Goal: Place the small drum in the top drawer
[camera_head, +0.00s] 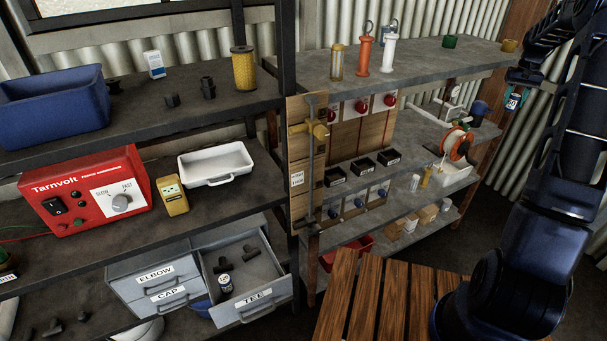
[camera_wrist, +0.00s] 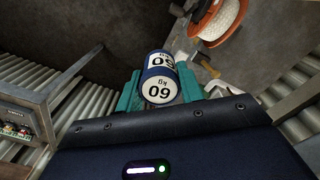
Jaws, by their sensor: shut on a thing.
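My gripper (camera_head: 515,94) is at the upper right in the head view, and its teal fingers are shut on a small drum. The drum (camera_wrist: 158,78) is blue and white, marked "60 kg", and sits between the fingers (camera_wrist: 157,92) in the wrist view. The grey drawer unit (camera_head: 150,262) stands at lower left in the head view. Its ELBOW drawer (camera_head: 136,280) is shut above the shut CAP drawer (camera_head: 172,305). The TEE drawer (camera_head: 270,304) is pulled out and holds dark fittings and a small dark, white-labelled container (camera_head: 225,283).
A dark shelf post (camera_head: 289,120) and a wooden panel (camera_head: 304,160) stand between the drawer unit and my gripper. An orange reel (camera_head: 457,146) sits on the right shelving, below and left of my gripper. A slatted wooden table (camera_head: 375,300) is at the front.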

